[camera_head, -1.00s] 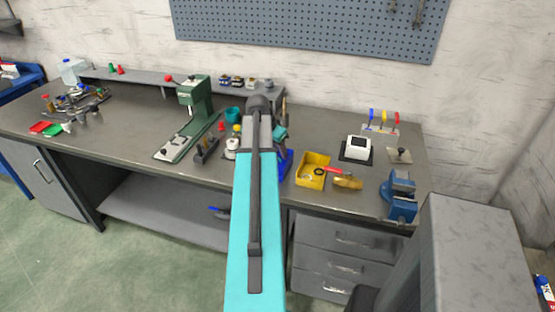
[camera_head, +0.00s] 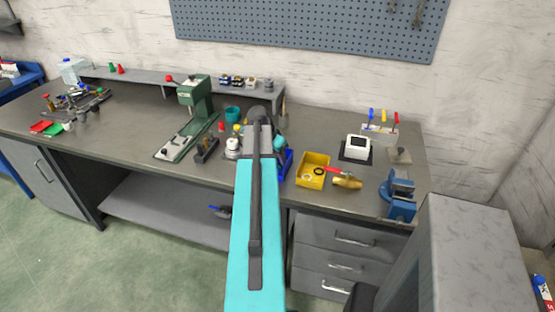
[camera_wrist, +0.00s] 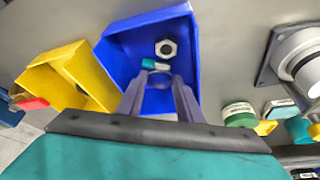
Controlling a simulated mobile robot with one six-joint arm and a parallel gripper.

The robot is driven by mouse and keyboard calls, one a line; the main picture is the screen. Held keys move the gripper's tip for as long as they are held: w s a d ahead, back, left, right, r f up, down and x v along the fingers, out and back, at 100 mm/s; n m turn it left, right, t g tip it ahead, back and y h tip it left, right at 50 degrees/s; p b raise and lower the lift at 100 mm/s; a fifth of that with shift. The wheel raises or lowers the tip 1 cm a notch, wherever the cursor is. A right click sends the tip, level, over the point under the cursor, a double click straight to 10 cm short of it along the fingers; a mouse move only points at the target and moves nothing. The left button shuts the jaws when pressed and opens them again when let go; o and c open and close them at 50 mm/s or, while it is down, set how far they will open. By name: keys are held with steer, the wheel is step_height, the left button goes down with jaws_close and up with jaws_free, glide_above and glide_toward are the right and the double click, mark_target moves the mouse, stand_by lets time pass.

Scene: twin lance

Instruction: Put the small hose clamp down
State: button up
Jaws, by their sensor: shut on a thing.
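The small hose clamp (camera_wrist: 160,80) is a grey metal ring, partly hidden, between my fingertips in the wrist view. My gripper (camera_wrist: 159,77) is shut on it, over the open blue bin (camera_wrist: 187,35). A teal piece (camera_wrist: 154,64) shows just beyond the ring; I cannot tell whether it belongs to the clamp. I cannot tell whether the clamp touches the bin floor. In the head view the blue bin (camera_head: 287,160) is partly hidden by my arm, and the clamp is hidden.
A hex nut (camera_wrist: 166,47) lies in the blue bin. A yellow bin (camera_head: 312,170) stands beside it. A green press (camera_head: 192,115) and a white-topped grey fitting (camera_head: 232,148) stand to the left. A blue vise (camera_head: 400,196) is at the right edge of the bench.

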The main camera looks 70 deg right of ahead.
steer(key=shift+f, duration=0.15)
steer(key=o, duration=0.7)
steer(key=shift+o, duration=0.2)
steer(key=b+v, duration=0.2)
steer(key=v, duration=1)
steer(key=shift+a, duration=0.1)
stand_by(0.3)
steer(key=shift+w, duration=0.1)
